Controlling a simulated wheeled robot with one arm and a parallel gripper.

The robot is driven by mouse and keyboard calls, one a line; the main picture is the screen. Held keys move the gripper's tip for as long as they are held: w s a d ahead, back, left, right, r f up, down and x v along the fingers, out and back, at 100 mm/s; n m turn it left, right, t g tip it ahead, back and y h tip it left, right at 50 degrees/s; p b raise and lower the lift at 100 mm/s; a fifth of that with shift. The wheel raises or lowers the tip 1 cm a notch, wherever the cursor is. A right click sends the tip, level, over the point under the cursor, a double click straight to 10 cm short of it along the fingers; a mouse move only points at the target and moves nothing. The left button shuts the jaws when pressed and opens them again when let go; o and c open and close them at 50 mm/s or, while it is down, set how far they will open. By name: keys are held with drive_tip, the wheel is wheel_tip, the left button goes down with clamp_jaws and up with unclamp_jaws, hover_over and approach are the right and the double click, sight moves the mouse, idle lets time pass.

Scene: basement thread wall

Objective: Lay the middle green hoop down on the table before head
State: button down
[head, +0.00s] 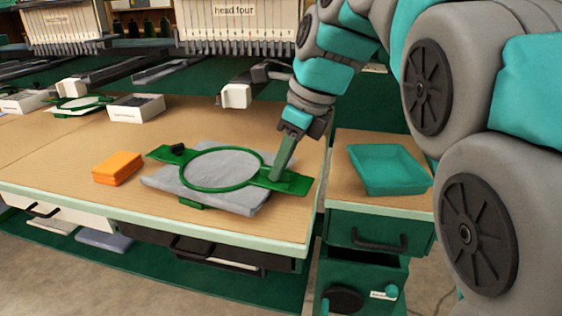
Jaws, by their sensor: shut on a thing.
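A green hoop (184,183) with a round ring and flat side brackets is at the table (60,160) before the panel labelled "head four" (234,10). Grey cloth (222,168) fills its ring and spreads out around it. The hoop looks level and low over the table top; I cannot tell whether it touches or is slightly above it. My gripper (277,177) points down at the hoop's right bracket and is shut on it. The fingertips are partly hidden. Another green hoop (62,104) with pale cloth is at the far left, under another machine head.
An orange folded stack (117,168) lies left of the hoop. A white box (136,107) stands behind it. A white machine arm end (235,95) juts out above the table's back. A teal tray (388,169) sits on the drawer cabinet at right. Table front left is clear.

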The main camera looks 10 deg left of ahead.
drive_tip(key=c, duration=0.8)
unclamp_jaws()
drive_tip(key=shift+o, duration=0.2)
drive_tip(key=w+v, duration=0.1)
drive_tip(key=v, duration=0.6)
drive_tip(key=s+d+f+n+g+h, duration=0.1)
drive_tip(key=s+d+f+n+h, duration=0.1)
drive_tip(key=s+d+f+n, duration=0.8)
drive_tip(key=s+d+f+n+g+h, duration=0.1)
drive_tip(key=s+d+f+n, duration=0.9)
drive_tip(key=s+f, duration=0.5)
wheel_tip(320, 180, down, 5)
drive_tip(key=shift+d+r+n+g+h, duration=0.1)
drive_tip(key=shift+d+n+g+h, duration=0.05)
drive_tip(key=shift+n+g+h, duration=0.25)
